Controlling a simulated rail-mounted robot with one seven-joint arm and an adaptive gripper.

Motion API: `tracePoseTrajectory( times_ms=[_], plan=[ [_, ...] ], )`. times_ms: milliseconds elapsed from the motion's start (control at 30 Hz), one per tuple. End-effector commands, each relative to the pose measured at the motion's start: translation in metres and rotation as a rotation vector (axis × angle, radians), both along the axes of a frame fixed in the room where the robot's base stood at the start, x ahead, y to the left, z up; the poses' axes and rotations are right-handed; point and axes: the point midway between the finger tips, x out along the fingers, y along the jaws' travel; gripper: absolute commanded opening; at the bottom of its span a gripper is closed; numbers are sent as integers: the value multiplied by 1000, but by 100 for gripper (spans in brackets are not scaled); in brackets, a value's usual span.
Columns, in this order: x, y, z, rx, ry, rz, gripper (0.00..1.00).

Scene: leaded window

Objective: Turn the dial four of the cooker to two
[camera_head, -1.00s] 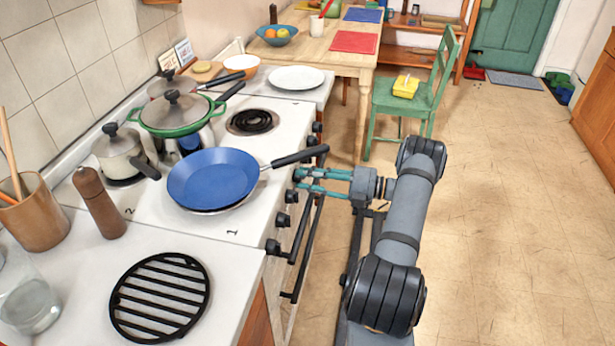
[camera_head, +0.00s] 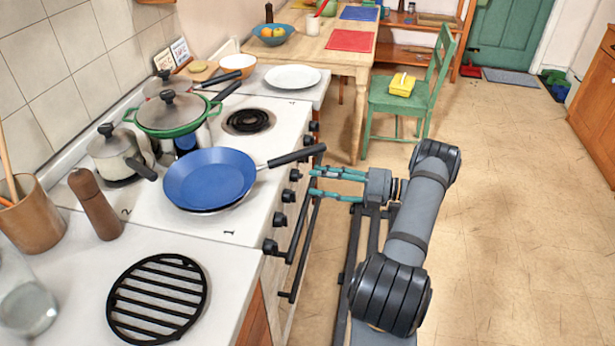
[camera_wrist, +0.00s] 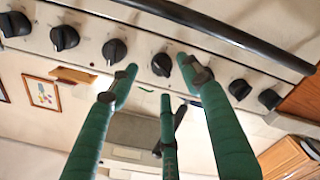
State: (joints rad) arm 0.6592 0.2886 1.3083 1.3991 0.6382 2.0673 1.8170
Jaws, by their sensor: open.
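The cooker (camera_head: 238,225) has a row of black dials along its front edge. One dial (camera_head: 295,175), fourth from the near end, is level with my gripper; it also shows in the wrist view (camera_wrist: 162,64). Its markings and setting are too small to read. My gripper (camera_head: 312,182) is open and empty, its green fingers apart. Its tips point at the cooker front, a short gap right of that dial. In the wrist view my gripper (camera_wrist: 158,66) has fingertips either side of that dial, seemingly not touching it.
A blue pan (camera_head: 210,178) sits on the near hob; its black handle (camera_head: 297,156) juts over the front edge just above my gripper. A green chair (camera_head: 410,105) stands beyond.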

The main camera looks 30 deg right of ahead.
Motion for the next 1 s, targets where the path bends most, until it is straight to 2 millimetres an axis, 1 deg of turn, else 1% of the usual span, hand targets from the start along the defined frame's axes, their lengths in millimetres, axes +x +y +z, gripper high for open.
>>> tracePoseTrajectory(
  times_ms=[33, 200, 400, 533, 800, 933, 1000],
  plan=[
    [-7, -10, 0, 0, -1, -4, 48],
    [-29, -36, 0, -2, -1, -3, 48],
    [-44, -54, 0, 1, -1, 0, 48],
    [-47, -57, 0, -1, 1, 0, 48],
    [-47, -57, 0, 0, 0, 0, 48],
    [-44, -53, 0, 1, 0, 2, 48],
    [-39, -48, 0, 0, 0, 3, 48]
  ],
)
